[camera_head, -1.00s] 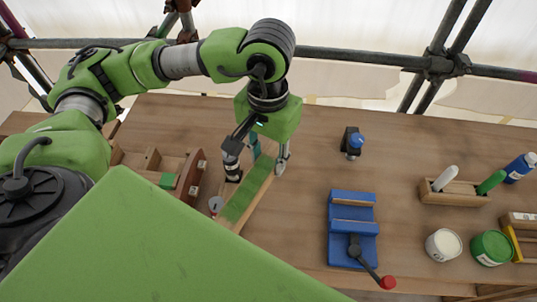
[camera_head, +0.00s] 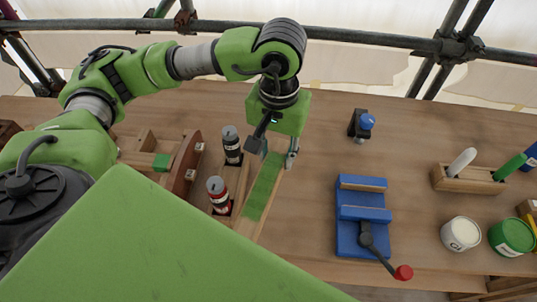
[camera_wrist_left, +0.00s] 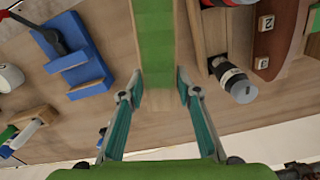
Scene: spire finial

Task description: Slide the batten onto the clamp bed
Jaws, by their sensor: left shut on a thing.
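The batten (camera_head: 262,187) is a long pale wooden strip with a green top, left of centre in the head view. It runs from my left gripper (camera_head: 274,155) toward the front, where my green arm hides its near end. In the left wrist view the batten (camera_wrist_left: 158,45) reaches in between the teal fingers (camera_wrist_left: 160,92), which are shut on it near its end. The clamp bed (camera_head: 362,198) is a blue block with wooden strips and a red-knobbed lever, right of the batten and apart from it. It also shows in the left wrist view (camera_wrist_left: 80,65). My right gripper is out of view.
A dark can (camera_head: 232,146) and a red can (camera_head: 218,194) stand in a wooden holder just left of the batten. A small blue-topped device (camera_head: 361,125) stands behind the clamp bed. Marker holder (camera_head: 470,180) and tubs (camera_head: 461,234) are at right. Table between batten and clamp is clear.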

